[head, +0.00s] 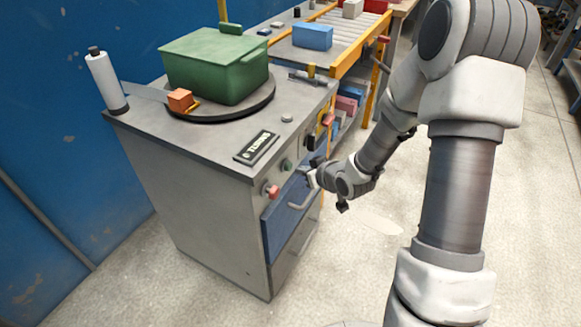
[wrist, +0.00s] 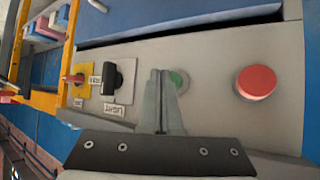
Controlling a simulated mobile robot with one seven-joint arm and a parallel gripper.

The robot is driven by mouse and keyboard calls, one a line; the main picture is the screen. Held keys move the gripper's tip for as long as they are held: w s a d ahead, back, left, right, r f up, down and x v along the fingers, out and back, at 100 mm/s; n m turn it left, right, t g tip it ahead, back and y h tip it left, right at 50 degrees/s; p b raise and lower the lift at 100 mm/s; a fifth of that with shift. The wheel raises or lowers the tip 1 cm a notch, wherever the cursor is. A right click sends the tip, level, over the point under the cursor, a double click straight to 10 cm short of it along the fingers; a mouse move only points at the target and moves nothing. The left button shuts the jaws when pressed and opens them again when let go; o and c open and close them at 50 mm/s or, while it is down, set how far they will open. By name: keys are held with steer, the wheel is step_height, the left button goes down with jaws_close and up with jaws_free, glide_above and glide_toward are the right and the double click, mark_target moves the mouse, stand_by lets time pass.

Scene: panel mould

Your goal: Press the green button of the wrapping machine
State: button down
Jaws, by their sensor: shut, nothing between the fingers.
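The wrapping machine (head: 190,190) is a grey cabinet with a round turntable on top. Its green button (head: 287,165) is on the front panel, above the blue drawer and beside a red button (head: 271,191). In the wrist view the green button (wrist: 179,80) is partly hidden behind my finger, and the red button (wrist: 256,83) lies to its right. My gripper (head: 308,177) is in front of the panel. In the wrist view my gripper (wrist: 162,76) is shut and empty, its fingertips just left of the green button's centre. I cannot tell whether they touch it.
A black switch (wrist: 115,79) and a red knob on a yellow plate (wrist: 78,77) are left of the green button in the wrist view. A handle (head: 298,207) sticks out below.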

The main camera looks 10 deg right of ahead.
steer(key=shift+w+a, duration=0.2)
steer(key=shift+a, duration=0.1)
